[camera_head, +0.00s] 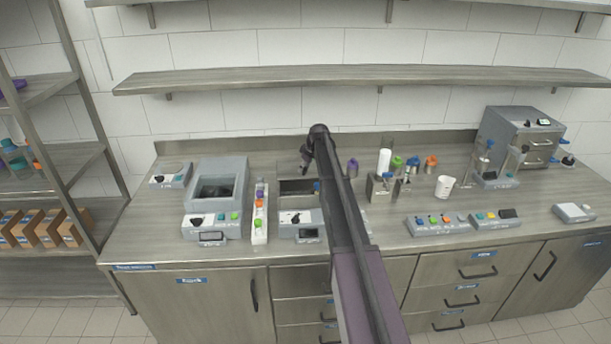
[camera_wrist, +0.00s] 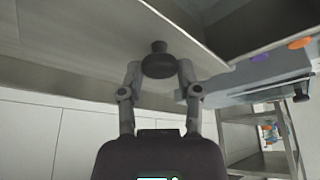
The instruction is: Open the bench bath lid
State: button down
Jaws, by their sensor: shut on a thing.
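The bench bath (camera_head: 311,217) stands mid-bench, a grey box with a front panel; part of its dark open inside shows in the head view, and my arm covers its right side. In the wrist view a flat grey metal plate, which looks like the bath lid (camera_wrist: 85,45), fills the upper left. A dark round knob (camera_wrist: 159,66) stands out from it. My gripper (camera_wrist: 160,72) has a finger on each side of the knob and is shut on it. In the head view my gripper (camera_head: 305,160) is above the bath's back; how far the lid is raised is unclear.
A grey block-like device (camera_head: 216,190) and a rack of coloured caps (camera_head: 259,215) stand left of the bath. A purple-capped bottle (camera_head: 353,167) and a holder (camera_head: 383,188) stand close right of my arm. A wall shelf (camera_head: 350,78) runs above.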

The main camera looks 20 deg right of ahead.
jog(key=shift+w+d, duration=0.25)
jog(key=shift+w, duration=0.5)
jog(key=shift+c, duration=1.5)
grip_release()
jog(key=shift+s+a, duration=0.1)
jog(key=shift+s, duration=0.05)
jog(key=s+a, duration=0.3)
jog(key=s, duration=0.9)
jog(key=p+v, duration=1.2)
jog(key=v, duration=0.1)
jog(key=shift+w+r+p, duration=0.15)
jog(key=shift+r+p, duration=0.15)
jog(key=shift+p, duration=0.1)
